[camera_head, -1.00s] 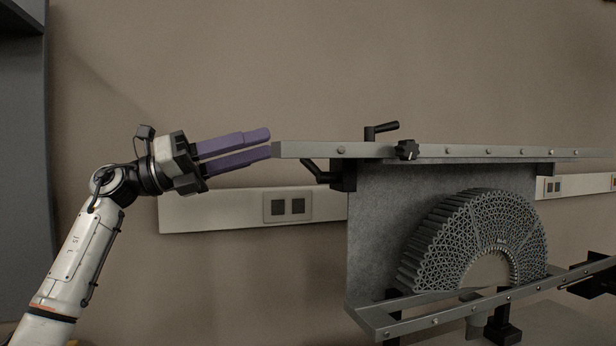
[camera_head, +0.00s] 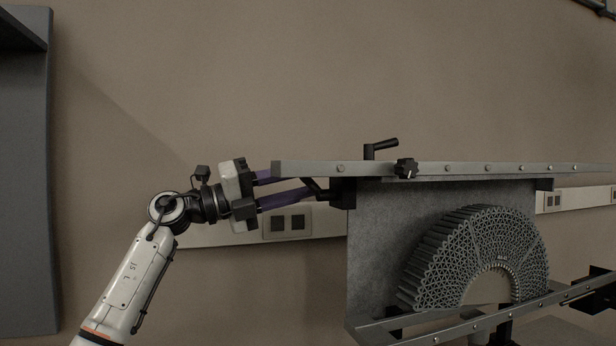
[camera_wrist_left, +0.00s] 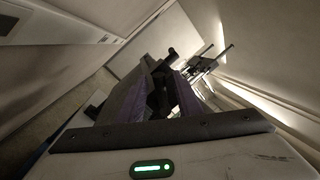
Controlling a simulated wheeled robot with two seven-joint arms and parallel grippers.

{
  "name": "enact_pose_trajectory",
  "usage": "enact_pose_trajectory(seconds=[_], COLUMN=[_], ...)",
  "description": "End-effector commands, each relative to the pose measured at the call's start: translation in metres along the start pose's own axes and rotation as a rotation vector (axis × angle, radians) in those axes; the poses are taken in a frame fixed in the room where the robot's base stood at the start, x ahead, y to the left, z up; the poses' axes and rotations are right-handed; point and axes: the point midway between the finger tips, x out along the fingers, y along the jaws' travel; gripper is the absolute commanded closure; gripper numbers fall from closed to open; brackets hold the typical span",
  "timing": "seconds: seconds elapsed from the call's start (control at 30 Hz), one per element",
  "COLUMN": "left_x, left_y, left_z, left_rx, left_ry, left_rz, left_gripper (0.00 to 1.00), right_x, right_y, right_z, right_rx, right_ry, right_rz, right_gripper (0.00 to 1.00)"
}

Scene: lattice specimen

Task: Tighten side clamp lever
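The side clamp lever (camera_head: 312,184) is a short black handle at the left end of the upper rail, under it, joined to a black block. My left gripper (camera_head: 298,184) comes in from the left with two purple fingers apart. The upper finger passes partly behind the rail end; the lower finger reaches to the lever. In the left wrist view the fingers (camera_wrist_left: 158,95) stand apart with black clamp parts visible between them. I cannot tell whether either finger touches the lever. My right gripper is not in view.
The grey upper rail (camera_head: 450,169) carries a black crank handle (camera_head: 381,148) and a black star knob (camera_head: 406,168). Below, a grey half-ring lattice specimen (camera_head: 470,255) stands on the lower rail (camera_head: 450,326) before a grey plate (camera_head: 375,230). A wall socket strip (camera_head: 325,222) runs behind.

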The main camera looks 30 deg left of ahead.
Motion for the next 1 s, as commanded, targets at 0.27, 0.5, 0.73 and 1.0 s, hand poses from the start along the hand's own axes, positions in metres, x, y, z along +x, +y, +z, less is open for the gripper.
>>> enact_pose_trajectory(seconds=[0.27,0.5,0.73,1.0], left_x=[0.0105,0.0102,0.0100,0.0098], left_y=[0.0000,0.0001,0.0001,0.0009], left_z=[0.0000,-0.0001,-0.0001,0.0004], left_rx=[0.001,0.001,0.001,-0.029], left_ry=[0.000,0.000,0.000,-0.005], left_rz=[0.000,0.001,0.001,0.006], left_gripper=[0.68,0.85,1.00,1.00], right_x=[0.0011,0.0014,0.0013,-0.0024], right_y=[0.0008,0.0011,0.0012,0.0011], right_z=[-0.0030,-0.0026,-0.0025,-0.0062], right_rx=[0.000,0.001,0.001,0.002], right_ry=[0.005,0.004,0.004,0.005], right_rz=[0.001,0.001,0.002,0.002], right_gripper=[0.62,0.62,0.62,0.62])
